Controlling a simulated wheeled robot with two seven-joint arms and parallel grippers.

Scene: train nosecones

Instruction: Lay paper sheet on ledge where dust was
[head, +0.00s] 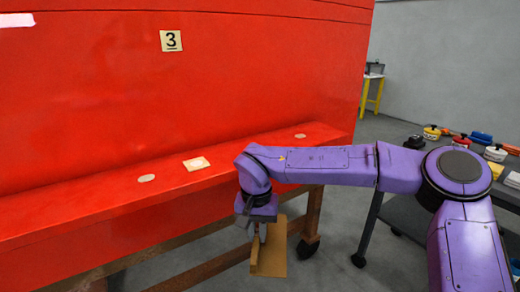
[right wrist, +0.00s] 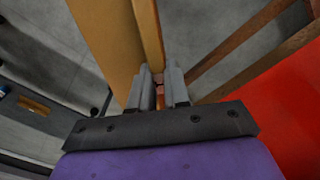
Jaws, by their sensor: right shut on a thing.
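The red ledge (head: 100,208) runs along the foot of the big red nosecone. A small pale square patch (head: 196,163) lies on it; I cannot tell whether it is paper. The piece also shows between and beyond the fingers in the right wrist view (right wrist: 110,40). My left gripper is out of view.
A numbered card "3" (head: 171,41) is on the red face. A wooden frame on casters (head: 312,215) stands under the ledge. At the right, a dark cart (head: 400,160) carries several tins and other items. A yellow stand (head: 372,90) is far back. Grey floor is open between.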

